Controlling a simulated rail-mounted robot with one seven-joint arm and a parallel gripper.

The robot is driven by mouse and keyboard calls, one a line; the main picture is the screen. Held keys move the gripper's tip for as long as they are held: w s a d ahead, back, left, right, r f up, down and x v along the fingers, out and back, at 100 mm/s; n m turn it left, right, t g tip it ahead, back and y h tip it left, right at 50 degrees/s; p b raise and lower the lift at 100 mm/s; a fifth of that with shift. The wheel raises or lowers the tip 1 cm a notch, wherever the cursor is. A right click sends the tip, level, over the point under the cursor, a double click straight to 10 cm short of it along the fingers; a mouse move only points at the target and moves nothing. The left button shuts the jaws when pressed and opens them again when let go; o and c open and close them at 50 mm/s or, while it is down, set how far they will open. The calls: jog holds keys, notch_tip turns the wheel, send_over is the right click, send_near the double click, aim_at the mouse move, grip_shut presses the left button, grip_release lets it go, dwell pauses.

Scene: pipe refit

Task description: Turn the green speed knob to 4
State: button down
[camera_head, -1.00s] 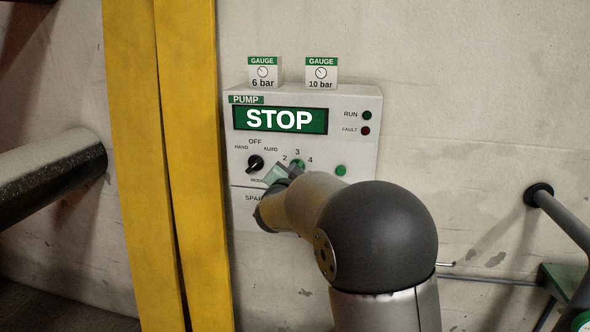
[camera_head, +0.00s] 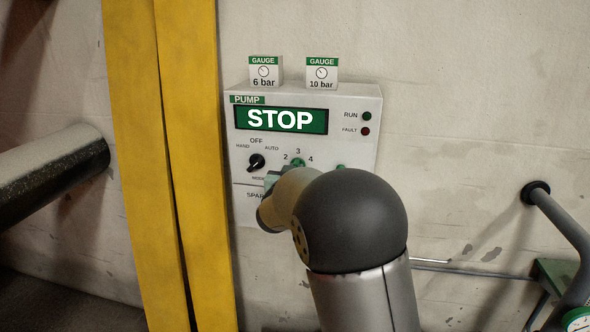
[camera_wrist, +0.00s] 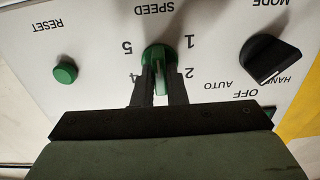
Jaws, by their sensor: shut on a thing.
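The green speed knob (camera_wrist: 158,58) shows upside down in the wrist view. Its ridge points down in the picture, between the printed 4 and 2; the 3 is hidden there. My gripper (camera_wrist: 160,88) is shut on the ridge, one dark finger on each side. My arm covers most of the gripper and the lower panel there. The pump panel display (camera_head: 281,120) reads STOP.
A black mode knob (camera_head: 257,163) sits left of the speed knob. A green reset button (camera_wrist: 65,73) is on its other side. Two gauge boxes (camera_head: 265,70) (camera_head: 322,71) stand on top of the panel.

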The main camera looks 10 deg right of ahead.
jog(key=shift+f, duration=0.1)
dwell(0.3)
jog(key=c, duration=1.5)
grip_release()
jog(key=shift+o, duration=0.2)
jog(key=b+v, duration=0.3)
jog(key=v, duration=1.4)
jog(key=shift+s, duration=0.2)
jog(key=shift+a, duration=0.1)
